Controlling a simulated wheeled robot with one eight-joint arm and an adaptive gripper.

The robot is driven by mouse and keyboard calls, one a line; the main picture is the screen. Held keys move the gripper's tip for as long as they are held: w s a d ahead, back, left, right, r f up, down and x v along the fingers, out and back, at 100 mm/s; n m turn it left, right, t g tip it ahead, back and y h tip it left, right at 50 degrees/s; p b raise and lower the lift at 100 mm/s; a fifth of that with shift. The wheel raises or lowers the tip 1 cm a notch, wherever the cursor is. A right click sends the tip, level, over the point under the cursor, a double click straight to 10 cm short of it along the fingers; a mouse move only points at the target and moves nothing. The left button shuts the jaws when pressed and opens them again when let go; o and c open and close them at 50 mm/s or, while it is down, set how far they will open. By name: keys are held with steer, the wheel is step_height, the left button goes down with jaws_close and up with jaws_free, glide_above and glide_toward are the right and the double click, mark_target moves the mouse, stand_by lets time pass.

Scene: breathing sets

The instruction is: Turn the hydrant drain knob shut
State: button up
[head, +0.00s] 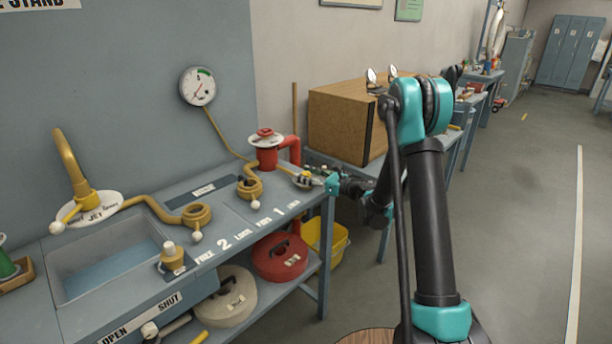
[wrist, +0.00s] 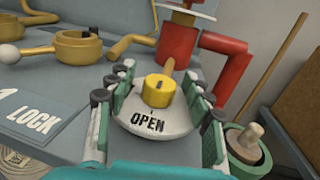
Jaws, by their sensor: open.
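The knob is a yellow round piece (wrist: 158,91) with a tan bar pointing away from me, on a whitish plate (wrist: 150,122) marked OPEN on the side near me. No SHUT mark shows on the visible part of this plate. My gripper (wrist: 156,84) is open, with fingers to the left and right of the plate and the knob between them, not clamped. In the head view my gripper (head: 310,181) is at the right end of the bench, over the small yellow knob (head: 303,178). The red hydrant (head: 266,152) stands just behind it; it also shows in the wrist view (wrist: 178,45).
A red pipe (wrist: 228,62) bends down right of the hydrant. Yellow hose fittings (head: 250,188) lie left on the blue-grey bench (head: 225,208). A brown cabinet (head: 338,124) stands behind my arm. Floor at right is clear.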

steer(key=shift+c, duration=0.4)
jaws_close()
